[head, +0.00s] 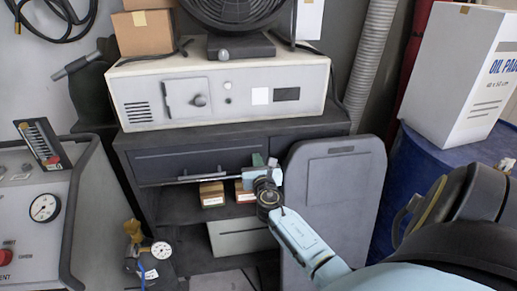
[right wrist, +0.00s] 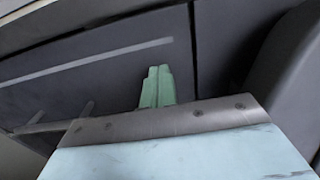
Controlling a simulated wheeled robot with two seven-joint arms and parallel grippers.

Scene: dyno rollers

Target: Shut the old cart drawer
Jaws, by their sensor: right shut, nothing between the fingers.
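The old cart (head: 130,150) is dark grey and stands in the middle of the head view. Its drawer has a dark front (head: 190,163) under the cart top, with a thin light bar along its lower edge. I cannot tell how far the drawer stands out. My right gripper (head: 258,160) is at the right end of the drawer front and hides part of it. In the right wrist view its green fingers (right wrist: 157,87) are together and empty, close in front of a dark panel (right wrist: 90,85). Contact cannot be told. My left gripper is not in view.
A white machine (head: 220,95) with a fan stands on the cart. Small boxes (head: 211,194) lie on the shelf below the drawer. A grey upright panel (head: 340,190) stands close at the right. A blue drum (head: 420,175) is farther right, a gauge console (head: 40,210) at left.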

